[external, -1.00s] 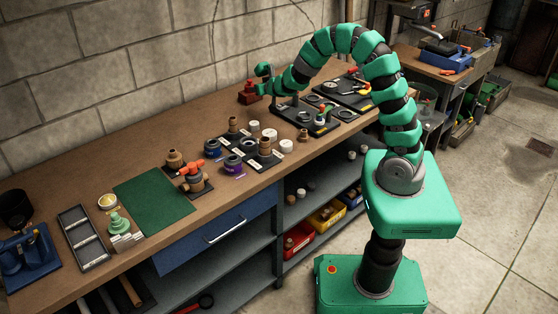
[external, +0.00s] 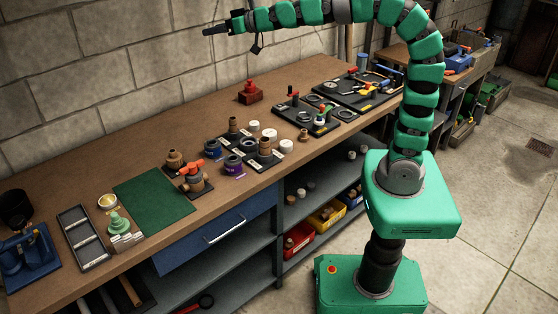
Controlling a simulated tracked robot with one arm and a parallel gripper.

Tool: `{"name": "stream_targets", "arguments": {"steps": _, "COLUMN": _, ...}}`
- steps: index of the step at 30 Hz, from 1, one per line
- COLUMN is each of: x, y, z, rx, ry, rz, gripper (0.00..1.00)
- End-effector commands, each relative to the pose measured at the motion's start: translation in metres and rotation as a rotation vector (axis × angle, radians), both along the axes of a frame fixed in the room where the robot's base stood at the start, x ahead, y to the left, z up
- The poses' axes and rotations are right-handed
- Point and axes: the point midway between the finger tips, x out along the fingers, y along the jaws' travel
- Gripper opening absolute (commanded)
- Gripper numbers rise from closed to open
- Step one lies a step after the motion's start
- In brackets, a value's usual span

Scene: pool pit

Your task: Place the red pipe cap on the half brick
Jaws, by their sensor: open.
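The half brick (external: 256,97) is a dark red block on the bench near the wall, left of the black trays. The red pipe cap (external: 250,85) is a small brighter red piece that appears to sit upright on top of the half brick. My gripper (external: 207,32) is open and empty. It is high in front of the wall, up and to the left of the brick, well apart from both. The exact contact between cap and brick is too small to make out.
Black trays with fittings (external: 305,108) lie to the right of the brick. Several labelled fittings (external: 240,150) stand in the middle of the bench. A green mat (external: 153,202) lies further left. The bench left of the brick, along the wall, is clear.

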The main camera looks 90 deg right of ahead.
Motion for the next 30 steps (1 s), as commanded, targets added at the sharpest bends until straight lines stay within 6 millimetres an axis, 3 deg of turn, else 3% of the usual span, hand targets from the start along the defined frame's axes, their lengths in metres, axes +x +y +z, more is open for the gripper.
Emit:
{"name": "stream_targets", "arguments": {"steps": 1, "x": -0.014, "y": 0.026, "z": 0.029, "rx": -0.017, "ry": -0.013, "rz": 0.046, "gripper": 0.67}}
{"name": "stream_targets", "arguments": {"steps": 6, "x": -0.072, "y": 0.093, "z": 0.102, "rx": -0.072, "ry": -0.013, "rz": 0.159, "gripper": 0.67}}
{"name": "stream_targets", "arguments": {"steps": 12, "x": -0.137, "y": 0.132, "z": 0.15, "rx": -0.12, "ry": -0.003, "rz": 0.215, "gripper": 0.67}}
{"name": "stream_targets", "arguments": {"steps": 18, "x": -0.166, "y": 0.142, "z": 0.168, "rx": -0.137, "ry": 0.001, "rz": 0.226, "gripper": 0.67}}
{"name": "stream_targets", "arguments": {"steps": 30, "x": -0.166, "y": 0.142, "z": 0.167, "rx": -0.137, "ry": 0.002, "rz": 0.225, "gripper": 0.67}}
